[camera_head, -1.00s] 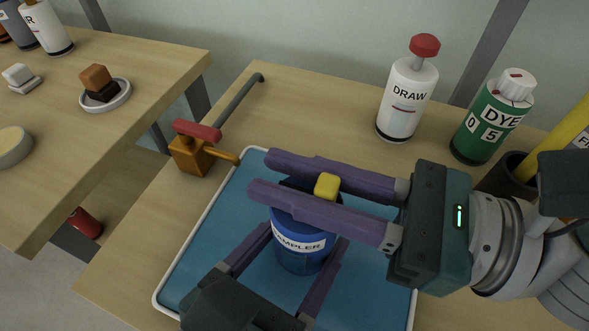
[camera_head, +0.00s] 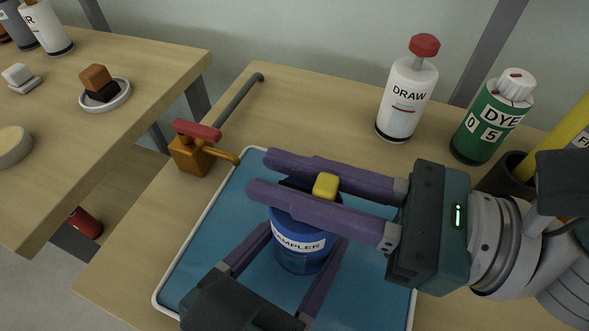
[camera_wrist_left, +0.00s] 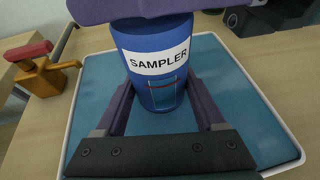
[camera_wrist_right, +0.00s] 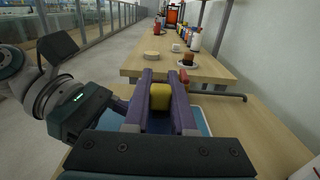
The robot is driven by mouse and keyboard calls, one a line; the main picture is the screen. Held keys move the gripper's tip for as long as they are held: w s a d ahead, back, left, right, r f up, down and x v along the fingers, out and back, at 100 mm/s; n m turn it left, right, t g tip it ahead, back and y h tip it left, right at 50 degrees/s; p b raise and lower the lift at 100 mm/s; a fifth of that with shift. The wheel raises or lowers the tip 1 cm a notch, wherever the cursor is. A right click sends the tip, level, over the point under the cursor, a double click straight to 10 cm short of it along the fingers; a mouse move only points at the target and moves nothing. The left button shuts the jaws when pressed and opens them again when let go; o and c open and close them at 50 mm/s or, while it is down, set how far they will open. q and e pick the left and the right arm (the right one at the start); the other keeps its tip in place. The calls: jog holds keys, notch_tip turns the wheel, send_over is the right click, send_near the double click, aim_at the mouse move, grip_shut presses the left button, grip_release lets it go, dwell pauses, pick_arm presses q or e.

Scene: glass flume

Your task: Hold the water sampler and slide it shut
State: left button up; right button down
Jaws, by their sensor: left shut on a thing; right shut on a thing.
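The blue water sampler (camera_head: 303,246), a cylinder with a white "SAMPLER" label, stands upright on the blue tray (camera_head: 201,262). It also shows in the left wrist view (camera_wrist_left: 158,45), with a small window below its label. A yellow knob (camera_head: 326,186) sits at its top. My right gripper (camera_head: 262,174) is shut on the yellow knob, its purple fingers across the sampler's top; the right wrist view shows the knob (camera_wrist_right: 159,96) between the fingers. My left gripper (camera_head: 305,243) is shut on the sampler's lower body from the near side. The fingers hide part of the top.
An orange tap with a red handle (camera_head: 197,130) stands at the tray's left corner. A white "DRAW" pump bottle (camera_head: 407,100) and a green "DYE" bottle (camera_head: 490,125) stand behind. A second table (camera_head: 150,60) is at the left, beyond a gap.

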aim_at(336, 195)
jog(key=shift+x, duration=1.6)
jog(key=c, duration=0.7)
grip_release()
jog(key=shift+d, duration=0.1)
jog(key=v, duration=1.2)
pick_arm(q)
jog(key=o, duration=1.5)
